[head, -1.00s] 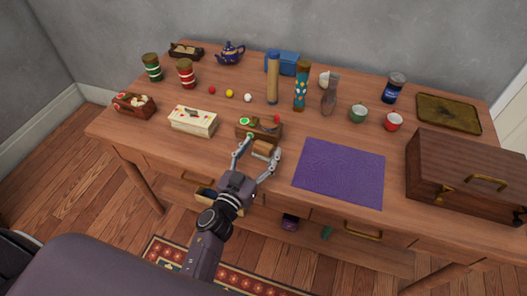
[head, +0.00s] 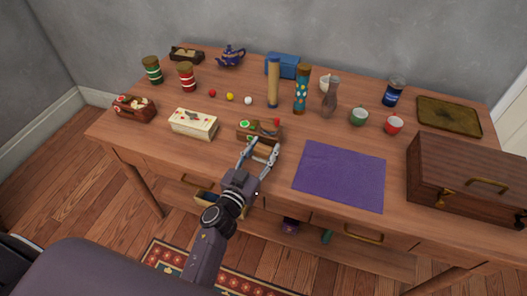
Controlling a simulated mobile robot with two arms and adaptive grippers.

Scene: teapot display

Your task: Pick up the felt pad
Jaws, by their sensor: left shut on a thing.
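The felt pad (head: 262,148) looks like a small brown block at the front side of a small wooden box (head: 243,136). My left gripper (head: 261,151) is shut on it, with one finger on each side. The fingers and the small size hide much of the pad, and I cannot tell whether it is clear of the table. The wooden box just behind holds a green round thing, a dark thing and a red thing. My right gripper is not in view.
A purple mat (head: 340,175) lies to the right, with a wooden chest (head: 465,180) beyond it. A cream box (head: 193,124) stands to the left. Several bottles, cups and jars stand behind. The wooden table's (head: 150,140) front edge runs below the gripper.

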